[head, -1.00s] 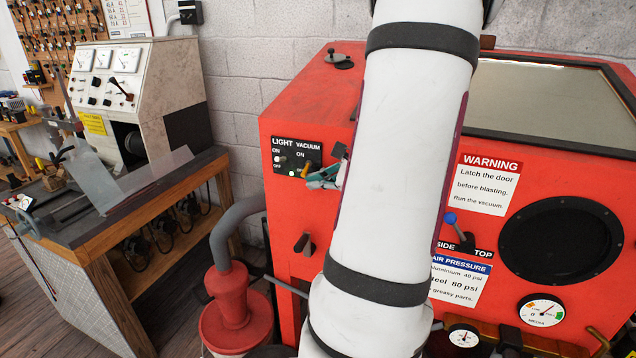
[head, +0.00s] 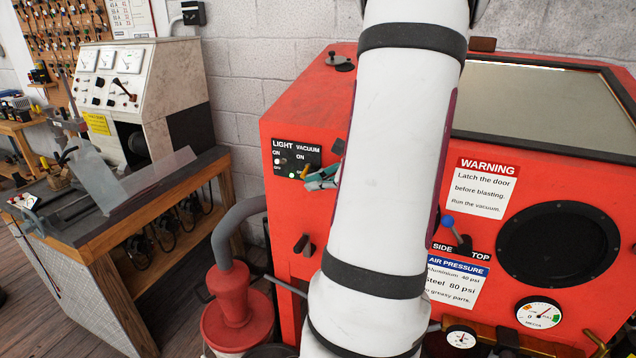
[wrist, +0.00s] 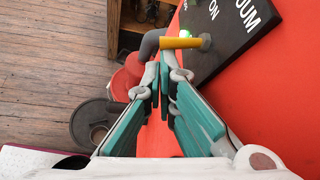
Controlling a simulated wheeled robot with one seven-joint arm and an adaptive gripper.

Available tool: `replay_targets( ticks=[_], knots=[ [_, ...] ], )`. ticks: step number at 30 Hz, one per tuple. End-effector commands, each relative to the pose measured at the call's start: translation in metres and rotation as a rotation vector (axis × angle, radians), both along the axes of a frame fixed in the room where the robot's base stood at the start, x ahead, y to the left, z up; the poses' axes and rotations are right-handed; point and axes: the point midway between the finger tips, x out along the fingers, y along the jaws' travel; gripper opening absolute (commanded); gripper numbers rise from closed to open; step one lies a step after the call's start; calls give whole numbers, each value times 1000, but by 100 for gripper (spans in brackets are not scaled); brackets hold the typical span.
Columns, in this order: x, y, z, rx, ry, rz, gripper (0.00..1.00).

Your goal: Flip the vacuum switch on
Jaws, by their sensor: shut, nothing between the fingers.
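The vacuum switch (head: 304,171) is a small yellow-brown lever on the black LIGHT/VACUUM panel (head: 313,156), at the upper left of the red blasting cabinet's front. In the head view the lever appears to slant downward, below its ON label. In the wrist view the lever (wrist: 180,43) sticks out from the panel just beyond my fingertips. My gripper (wrist: 160,76) is shut and empty, with its teal fingers together. In the head view my gripper (head: 309,184) shows just below and right of the lever, partly hidden by my arm. I cannot tell whether it touches the lever.
The light switch (head: 281,161) sits left of the vacuum switch, with a small green lamp between. A grey hose and red dust collector (head: 236,308) stand below left. A wooden bench (head: 150,205) is further left. The red cabinet face (head: 283,210) lies close beside my fingers.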

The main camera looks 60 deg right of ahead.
Motion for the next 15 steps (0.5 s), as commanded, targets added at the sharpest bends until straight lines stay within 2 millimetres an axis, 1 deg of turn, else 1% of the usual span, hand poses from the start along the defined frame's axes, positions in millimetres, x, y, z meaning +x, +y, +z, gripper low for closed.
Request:
replay_targets(
  ticks=[5,15],
  knots=[
    [-2,3,6,5,0,2,0],
    [-2,6,15,257,24,3,0]
  ],
)
